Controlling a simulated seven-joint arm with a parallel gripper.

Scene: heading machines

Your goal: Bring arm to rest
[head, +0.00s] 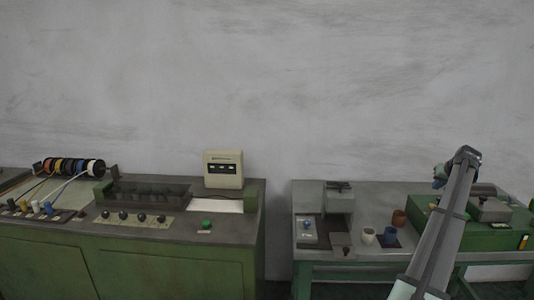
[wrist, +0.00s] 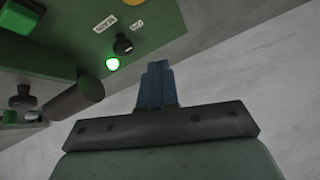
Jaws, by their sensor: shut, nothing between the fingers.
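My gripper (wrist: 157,68) shows in the wrist view with its dark blue fingers together and nothing between them. In that view a green machine panel (wrist: 160,32) fills the upper left, with a lit green lamp (wrist: 113,64) and a black knob (wrist: 123,45) near the fingertips. I cannot tell whether the fingers touch the panel. In the head view my arm (head: 440,235) rises at the right, in front of the right bench. The gripper end is small there, and its fingers are not clear.
A long green machine (head: 170,260) with cable reels stands at the left and carries a beige box (head: 223,169). A gap separates it from the right bench (head: 370,200), which holds cups and a green machine (head: 487,234). The wall (head: 270,80) behind is bare.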

